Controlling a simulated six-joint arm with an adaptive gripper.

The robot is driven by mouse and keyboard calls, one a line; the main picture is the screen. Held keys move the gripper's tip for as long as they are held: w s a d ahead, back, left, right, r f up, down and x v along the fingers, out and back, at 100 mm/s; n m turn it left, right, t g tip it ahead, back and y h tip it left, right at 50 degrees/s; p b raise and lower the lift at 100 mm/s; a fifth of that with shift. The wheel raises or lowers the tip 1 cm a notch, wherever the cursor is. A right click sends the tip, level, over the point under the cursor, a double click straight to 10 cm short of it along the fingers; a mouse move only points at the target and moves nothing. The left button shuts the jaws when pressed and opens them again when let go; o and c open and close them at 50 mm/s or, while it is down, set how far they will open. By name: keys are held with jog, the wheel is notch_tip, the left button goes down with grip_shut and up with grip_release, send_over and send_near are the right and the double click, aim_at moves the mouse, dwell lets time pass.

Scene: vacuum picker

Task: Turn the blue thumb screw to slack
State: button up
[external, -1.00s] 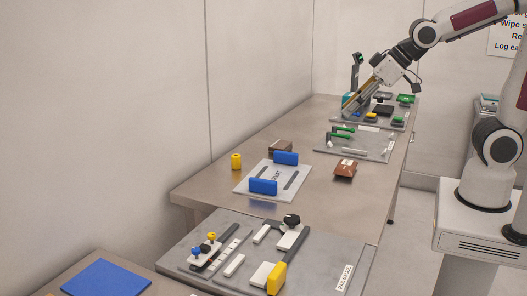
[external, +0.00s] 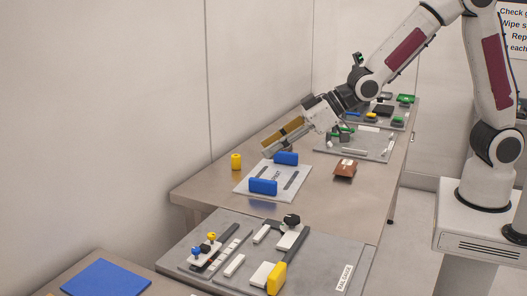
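A small blue thumb screw (external: 195,252) stands on a white block at the left of the grey fixture plate (external: 330,262) in the foreground. A yellow screw (external: 211,237) stands beside it on the same block. My gripper (external: 267,148) is in the air above the far end of the white mat, well behind and to the right of the blue screw. It is tilted with its fingers pointing down and left. The fingers are small and overlap in this view, so their opening is unclear. Nothing touches the blue screw.
The white mat (external: 245,182) holds two blue blocks (external: 263,186) (external: 286,158). A yellow cylinder (external: 236,161) and a brown box (external: 345,168) stand near it. The near plate also carries a black knob (external: 292,221) and a yellow handle (external: 277,278). A blue pad (external: 106,278) lies at lower left.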

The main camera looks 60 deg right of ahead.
jog(key=w+a+f+n+y, duration=0.1)
jog(key=w+a+f+y, duration=0.1)
jog(key=a+f, duration=0.6)
jog(key=n+y, duration=0.2)
jog(key=y, duration=0.1)
send_near(203, 238)
jog(key=shift+s+d+r, duration=0.15)
jog(key=shift+s+r, duration=0.05)
jog(key=shift+r, duration=0.05)
jog(key=shift+w, duration=0.1)
jog(key=shift+x, duration=3.8)
jog(key=shift+f, duration=0.1)
grip_shut()
